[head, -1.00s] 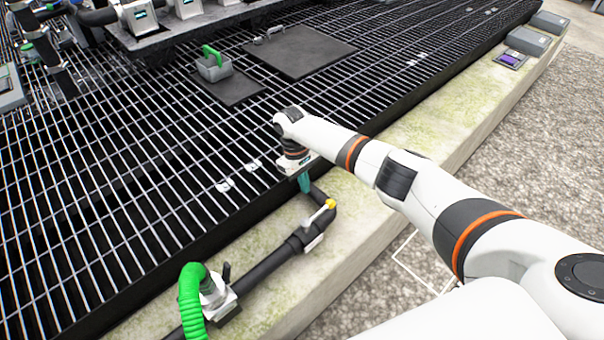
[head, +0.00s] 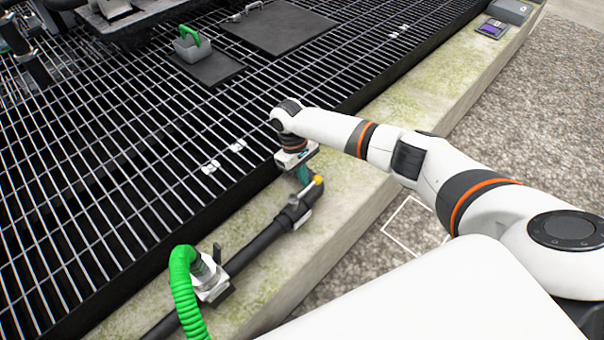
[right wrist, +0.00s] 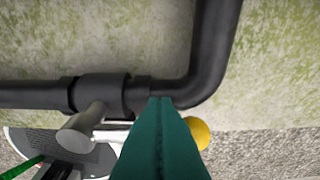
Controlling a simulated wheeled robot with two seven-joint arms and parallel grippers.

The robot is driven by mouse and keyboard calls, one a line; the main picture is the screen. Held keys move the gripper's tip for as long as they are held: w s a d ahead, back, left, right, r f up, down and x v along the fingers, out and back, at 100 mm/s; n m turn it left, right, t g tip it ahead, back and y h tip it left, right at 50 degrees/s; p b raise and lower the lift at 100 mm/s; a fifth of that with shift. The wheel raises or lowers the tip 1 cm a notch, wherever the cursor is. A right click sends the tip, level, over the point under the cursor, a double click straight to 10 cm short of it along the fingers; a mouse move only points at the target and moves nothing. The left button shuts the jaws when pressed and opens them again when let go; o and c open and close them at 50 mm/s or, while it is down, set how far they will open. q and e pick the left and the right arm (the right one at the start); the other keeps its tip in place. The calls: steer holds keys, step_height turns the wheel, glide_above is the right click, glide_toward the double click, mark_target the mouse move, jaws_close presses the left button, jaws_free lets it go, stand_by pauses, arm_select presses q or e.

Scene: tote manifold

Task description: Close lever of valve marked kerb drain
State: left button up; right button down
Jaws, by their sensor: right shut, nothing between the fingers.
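The valve lever (head: 304,217) is a pale metal handle with a yellow ball tip (head: 318,180). It sits on a black pipe (head: 262,243) along the concrete kerb and lies roughly along that pipe. No kerb drain marking is readable. My right gripper (head: 304,176) points down beside the yellow tip, its teal fingers shut and empty. In the right wrist view the shut fingers (right wrist: 160,135) cover part of the lever, and the yellow ball (right wrist: 198,132) shows just right of them. I cannot tell whether they touch. My left gripper is not in view.
A green hose (head: 184,290) joins a fitting (head: 210,277) lower on the pipe. Dark grating (head: 130,160) covers the left, with a grey caddy with a green handle (head: 192,47) on it.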

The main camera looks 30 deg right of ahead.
arm_select(q)
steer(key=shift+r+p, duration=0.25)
steer(key=shift+p, duration=0.1)
arm_select(e)
steer(key=shift+r, duration=0.1)
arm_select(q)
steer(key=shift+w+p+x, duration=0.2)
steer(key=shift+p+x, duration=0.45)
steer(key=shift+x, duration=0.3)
arm_select(e)
steer(key=shift+s+d+m, duration=0.2)
steer(key=shift+m, duration=0.2)
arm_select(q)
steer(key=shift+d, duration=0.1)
